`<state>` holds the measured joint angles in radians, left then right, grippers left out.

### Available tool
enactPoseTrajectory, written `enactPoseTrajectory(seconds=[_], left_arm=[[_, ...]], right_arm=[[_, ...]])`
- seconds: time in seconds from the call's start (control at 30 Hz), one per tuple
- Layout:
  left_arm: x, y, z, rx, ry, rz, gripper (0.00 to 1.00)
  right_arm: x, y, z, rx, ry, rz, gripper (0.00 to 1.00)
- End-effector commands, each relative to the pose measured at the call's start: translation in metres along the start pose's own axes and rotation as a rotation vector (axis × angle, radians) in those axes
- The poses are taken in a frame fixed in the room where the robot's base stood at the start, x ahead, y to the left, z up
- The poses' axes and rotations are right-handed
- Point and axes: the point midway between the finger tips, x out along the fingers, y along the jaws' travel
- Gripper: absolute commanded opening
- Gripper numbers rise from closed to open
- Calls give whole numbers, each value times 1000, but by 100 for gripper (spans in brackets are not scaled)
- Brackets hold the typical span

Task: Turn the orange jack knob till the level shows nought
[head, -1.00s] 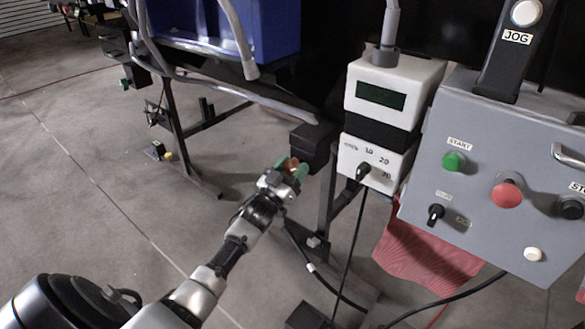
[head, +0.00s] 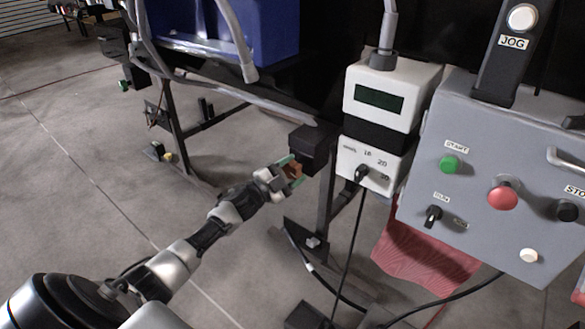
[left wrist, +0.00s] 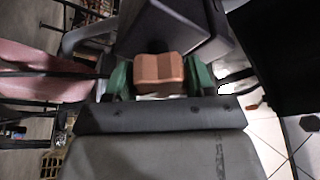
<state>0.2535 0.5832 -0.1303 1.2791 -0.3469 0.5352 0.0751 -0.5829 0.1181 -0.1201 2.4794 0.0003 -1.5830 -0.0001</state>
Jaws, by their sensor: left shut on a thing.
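The orange jack knob (head: 294,171) sits beside a black block (head: 313,147) on the conveyor frame, left of the white display box. My left gripper (head: 290,168), with green fingertips, is shut on the knob. In the left wrist view the knob (left wrist: 159,69) looks orange-brown and ribbed, between the two green fingers (left wrist: 158,76). The block (left wrist: 180,25) is just beyond it. I cannot make out a level scale in either view. My right gripper is not in view.
A white box with a dark display (head: 379,98) and a selector dial stands right of the knob. A grey control panel (head: 480,220) with buttons is farther right. A red cloth (head: 425,262) hangs below. Cables run on the floor. A blue bin (head: 215,30) is behind.

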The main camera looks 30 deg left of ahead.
Motion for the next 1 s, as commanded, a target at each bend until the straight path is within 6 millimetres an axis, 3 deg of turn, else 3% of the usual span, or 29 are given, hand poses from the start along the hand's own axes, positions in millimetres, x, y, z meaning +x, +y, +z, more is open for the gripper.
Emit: enactPoseTrajectory(seconds=[0.5,0.7,1.0], left_arm=[[-1,2,0,444,-2,189,31],[-1,2,0,581,-1,245,31],[-1,3,1,706,0,296,31]], right_arm=[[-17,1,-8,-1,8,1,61],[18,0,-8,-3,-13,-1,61],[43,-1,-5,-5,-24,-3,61]])
